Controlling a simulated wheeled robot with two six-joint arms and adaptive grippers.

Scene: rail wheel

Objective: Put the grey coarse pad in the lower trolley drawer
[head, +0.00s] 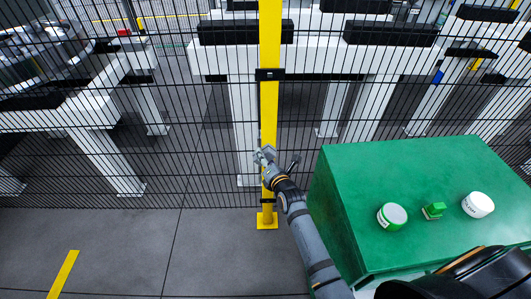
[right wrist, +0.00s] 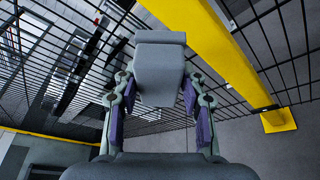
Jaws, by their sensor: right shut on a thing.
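My right gripper (head: 268,162) is at the far end of its arm, in front of the yellow fence post in the head view. In the right wrist view, its two fingers with purple pads (right wrist: 160,105) are closed on the sides of a grey block, which I take to be the grey coarse pad (right wrist: 160,65). The pad is held clear of the floor, with its wider end away from the palm. The green trolley (head: 345,185) stands to the right of the gripper. No drawer of it can be seen. My left gripper is out of view.
On the trolley top are a white-topped green round container (head: 392,216), a small green block (head: 434,210) and a white round container (head: 478,204). A black mesh fence (head: 190,110) with a yellow post (head: 268,75) stands ahead.

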